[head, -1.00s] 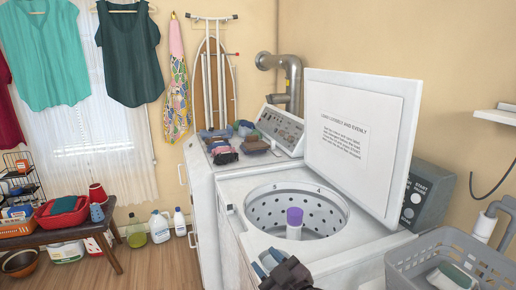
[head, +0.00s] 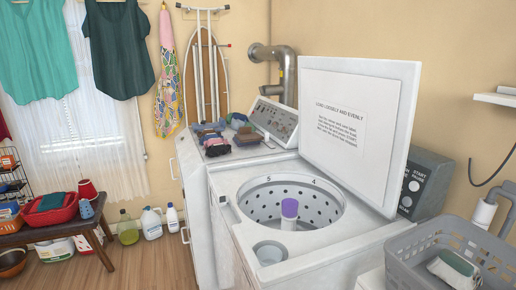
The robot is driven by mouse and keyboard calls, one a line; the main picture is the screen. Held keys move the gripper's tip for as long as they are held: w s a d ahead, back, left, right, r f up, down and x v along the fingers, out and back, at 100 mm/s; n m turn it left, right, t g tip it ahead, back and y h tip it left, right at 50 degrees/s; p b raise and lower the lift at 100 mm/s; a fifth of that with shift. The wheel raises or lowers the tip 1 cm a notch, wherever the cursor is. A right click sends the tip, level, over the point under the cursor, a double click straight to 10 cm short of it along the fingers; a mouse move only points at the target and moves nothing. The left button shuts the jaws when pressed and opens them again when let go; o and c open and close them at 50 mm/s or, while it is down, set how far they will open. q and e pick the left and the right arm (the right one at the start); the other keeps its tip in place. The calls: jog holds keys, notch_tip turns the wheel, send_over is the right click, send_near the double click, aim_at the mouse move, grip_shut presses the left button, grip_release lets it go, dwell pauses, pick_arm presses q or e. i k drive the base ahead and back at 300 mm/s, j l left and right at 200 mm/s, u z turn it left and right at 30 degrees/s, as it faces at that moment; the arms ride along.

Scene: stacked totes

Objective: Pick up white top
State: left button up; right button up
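A white item with a dark green patch (head: 455,268) lies in the grey laundry basket (head: 410,258) at the lower right of the head view. It is partly cut off by the basket wall, and I cannot tell for sure that it is the white top. No other white garment is clear to see. The open washer (head: 225,178) stands in the middle with its white lid (head: 395,100) raised. Its drum shows a purple-capped agitator (head: 289,208) and no clothes that I can see. Neither of my grippers is in view.
Small folded dark and coloured cloths (head: 212,140) lie on the machine behind the washer. A bench (head: 70,229) at left holds a red tub (head: 50,217). Bottles (head: 151,224) stand on the floor. A teal top (head: 38,50) and a dark top (head: 120,55) hang by the window.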

aim_at(456, 272)
jog(key=l+z, duration=0.1)
jog(key=z, duration=1.25)
jog(key=k+j+z, duration=0.1)
jog(key=j+z, duration=0.3)
